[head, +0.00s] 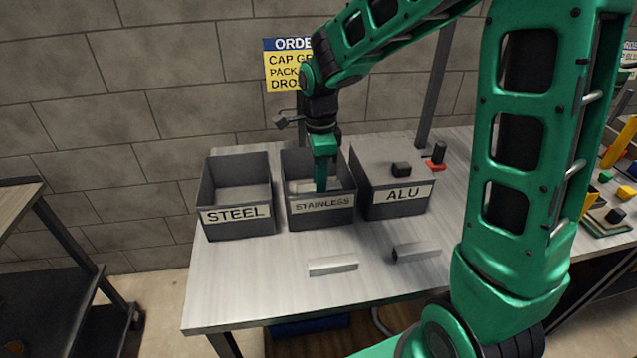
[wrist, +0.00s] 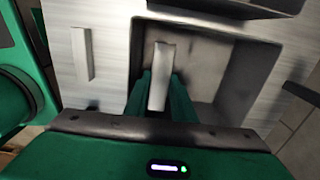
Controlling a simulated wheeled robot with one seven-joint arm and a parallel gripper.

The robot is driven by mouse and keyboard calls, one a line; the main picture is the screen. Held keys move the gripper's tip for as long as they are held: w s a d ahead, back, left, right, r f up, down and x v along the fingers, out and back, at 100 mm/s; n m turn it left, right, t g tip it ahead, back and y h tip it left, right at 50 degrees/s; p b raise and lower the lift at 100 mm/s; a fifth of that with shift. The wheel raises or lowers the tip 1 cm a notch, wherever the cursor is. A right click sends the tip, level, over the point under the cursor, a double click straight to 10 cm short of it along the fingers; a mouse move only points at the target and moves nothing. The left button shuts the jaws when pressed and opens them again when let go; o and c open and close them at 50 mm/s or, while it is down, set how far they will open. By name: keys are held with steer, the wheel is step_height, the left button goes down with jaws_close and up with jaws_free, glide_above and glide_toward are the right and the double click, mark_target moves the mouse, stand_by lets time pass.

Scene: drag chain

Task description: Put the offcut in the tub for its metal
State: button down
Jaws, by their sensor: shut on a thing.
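Three grey tubs stand in a row on the metal table: STEEL (head: 236,215) at the left, STAINLESS (head: 320,203) in the middle and ALU (head: 394,195) at the right. STEEL and STAINLESS are open; ALU appears covered by a flat lid with a black knob (head: 401,169). My gripper (head: 321,185) reaches down into STAINLESS. In the wrist view its green fingers are shut on a pale metal offcut (wrist: 161,75), with the tub's inner walls around it. I cannot tell whether the offcut touches the tub floor.
Two more metal pieces lie apart on the table in front of the tubs: a pale one (head: 333,266) and a darker, hollow-ended one (head: 416,252). A block wall is behind the table. The table's front left is clear.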

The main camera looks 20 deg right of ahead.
steer(key=shift+f, duration=0.3)
steer(key=shift+f, duration=0.6)
steer(key=c, duration=1.5)
jaws_free()
